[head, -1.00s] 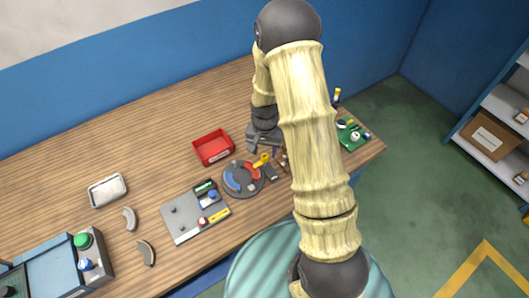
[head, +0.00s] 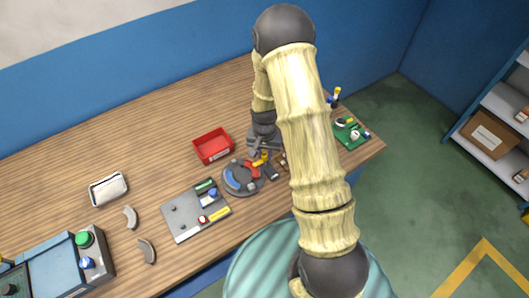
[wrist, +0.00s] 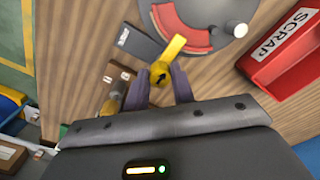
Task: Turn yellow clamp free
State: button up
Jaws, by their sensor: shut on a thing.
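The yellow clamp shows in the wrist view as a round knob with a black arrow (wrist: 160,74) and a flat lever (wrist: 173,47) reaching up over a red curved segment (wrist: 183,30). It also shows small in the head view (head: 262,157), at the right edge of the grey round plate (head: 240,190). My gripper (wrist: 160,84) is shut on the clamp's knob, with one dark finger on each side. In the head view my gripper (head: 261,143) is at the clamp, partly hidden by my arm.
A red tray marked SCRAP (wrist: 290,50) stands close by; it also shows in the head view (head: 213,158). A dark labelled block (wrist: 134,42) lies beside the clamp. A grey board with parts (head: 185,222) and a green board (head: 350,135) lie on the table.

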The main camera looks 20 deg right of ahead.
jog(key=shift+n, duration=0.4)
jog(key=n+b, duration=0.1)
jog(key=n, duration=0.7)
jog(key=shift+d+n+b, duration=0.1)
jog(key=shift+n+b, duration=0.2)
jog(key=shift+n, duration=0.1)
jog(key=n, duration=0.4)
jog(key=shift+w+r, duration=0.1)
jog(key=shift+n+p, duration=0.55)
jog(key=shift+n, duration=1.65)
jog(key=o, duration=1)
